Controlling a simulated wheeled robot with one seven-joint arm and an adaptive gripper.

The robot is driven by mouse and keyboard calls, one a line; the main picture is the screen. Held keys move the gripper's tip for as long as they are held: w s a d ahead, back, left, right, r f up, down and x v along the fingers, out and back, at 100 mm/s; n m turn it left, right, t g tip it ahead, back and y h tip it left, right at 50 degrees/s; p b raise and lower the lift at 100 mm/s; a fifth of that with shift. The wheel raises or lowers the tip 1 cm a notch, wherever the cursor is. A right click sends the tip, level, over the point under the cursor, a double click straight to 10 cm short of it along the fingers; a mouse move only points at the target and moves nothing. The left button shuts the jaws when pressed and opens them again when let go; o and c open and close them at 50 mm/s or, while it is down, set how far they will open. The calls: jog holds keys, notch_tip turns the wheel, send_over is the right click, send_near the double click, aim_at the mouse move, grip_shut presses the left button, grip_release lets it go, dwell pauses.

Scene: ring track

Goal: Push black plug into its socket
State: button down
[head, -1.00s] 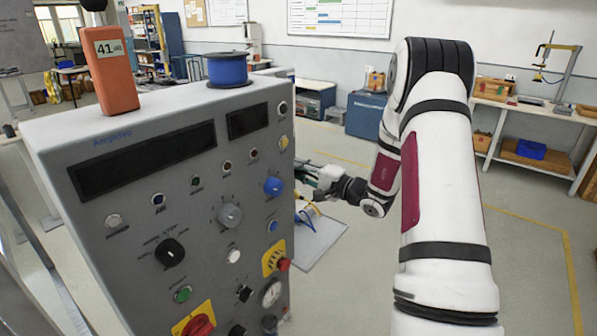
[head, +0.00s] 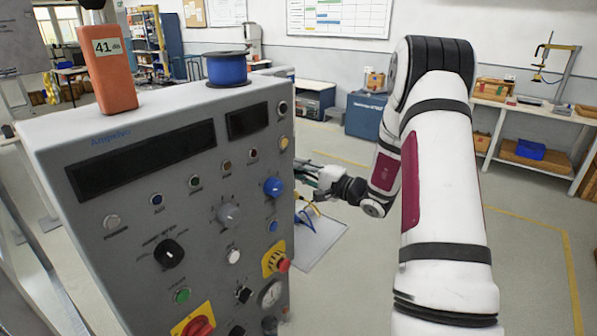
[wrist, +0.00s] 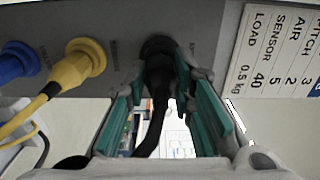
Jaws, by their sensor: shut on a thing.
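In the wrist view, the black plug (wrist: 158,80) is between the green-padded fingers of my gripper (wrist: 165,90). My gripper is shut on it. The plug's front end meets a dark round socket (wrist: 157,45) on the grey panel; I cannot tell how deep it sits. Its black cable hangs down between the fingers. In the head view, my gripper (head: 325,180) is beside the right side of the grey cabinet (head: 150,220); the plug and socket are hidden there.
A yellow plug (wrist: 78,65) and a blue plug (wrist: 15,62) sit in the panel to the left. A white label (wrist: 285,50) is at the right. An orange device (head: 108,75) and a blue spool (head: 227,70) stand on the cabinet. Floor to the right is clear.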

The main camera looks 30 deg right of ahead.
jog(key=shift+w+a+b, duration=0.2)
jog(key=shift+w+b, duration=0.15)
jog(key=shift+w, duration=0.3)
jog(key=c, duration=1.3)
grip_release()
jog(key=shift+s, duration=0.1)
jog(key=v, duration=1.2)
jog(key=shift+r, duration=0.1)
